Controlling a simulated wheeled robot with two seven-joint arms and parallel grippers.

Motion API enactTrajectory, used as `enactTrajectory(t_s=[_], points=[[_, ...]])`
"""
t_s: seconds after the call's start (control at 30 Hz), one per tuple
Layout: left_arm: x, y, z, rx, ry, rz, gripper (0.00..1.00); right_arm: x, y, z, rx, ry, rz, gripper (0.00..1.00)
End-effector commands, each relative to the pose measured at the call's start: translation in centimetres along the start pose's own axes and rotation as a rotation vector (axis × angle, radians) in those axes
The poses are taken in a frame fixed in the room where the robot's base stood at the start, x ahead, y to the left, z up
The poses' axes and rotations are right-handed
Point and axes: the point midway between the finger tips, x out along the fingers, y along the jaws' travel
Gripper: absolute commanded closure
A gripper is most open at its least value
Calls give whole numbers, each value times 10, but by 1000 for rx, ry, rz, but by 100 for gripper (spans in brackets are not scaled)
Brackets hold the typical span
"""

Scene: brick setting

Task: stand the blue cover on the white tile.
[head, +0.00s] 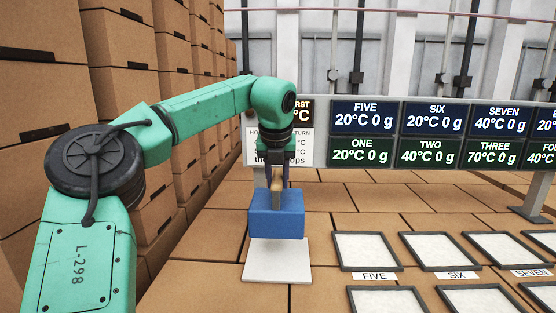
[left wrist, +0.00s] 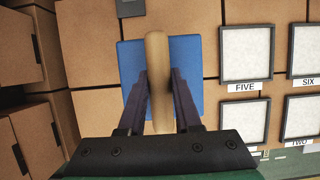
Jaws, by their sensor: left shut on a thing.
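The blue cover (head: 277,214) is a box shape with a tan wooden handle (head: 280,178) on top. My left gripper (head: 277,183) is shut on this handle, with the cover upright below it. In the left wrist view the fingers (left wrist: 160,95) sit either side of the handle (left wrist: 157,60), over the blue cover (left wrist: 188,72). The white tile (head: 277,265) lies below the cover in the head view, its far part hidden by the cover. The cover appears to be above the tile; the gap is hard to judge. The tile is hidden in the left wrist view. My right gripper is not in view.
Framed white pads (head: 365,250) labelled FIVE, SIX and SEVEN lie to the right, with more pads in front. A display board (head: 365,134) shows temperatures and weights behind. Stacked brown boxes (head: 125,45) stand close on the left.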

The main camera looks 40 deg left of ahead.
Motion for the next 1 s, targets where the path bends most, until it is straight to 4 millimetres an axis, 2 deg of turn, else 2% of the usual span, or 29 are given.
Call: enactTrajectory(t_s=[0.2, 0.47, 0.6, 0.9, 0.93, 1.0], points=[[40, -1, -17, 0, -5, -7, 100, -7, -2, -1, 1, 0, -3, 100], [65, -1, -26, -1, -6, -7, 100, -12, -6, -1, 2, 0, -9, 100], [84, -1, -34, 0, -6, -6, 100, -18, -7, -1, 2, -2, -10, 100], [89, -1, -36, -2, -9, -6, 100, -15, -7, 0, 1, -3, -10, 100], [92, 0, -38, -1, -1, 0, 60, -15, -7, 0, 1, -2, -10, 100], [92, 0, -38, -1, -1, 0, 38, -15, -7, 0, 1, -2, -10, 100]])
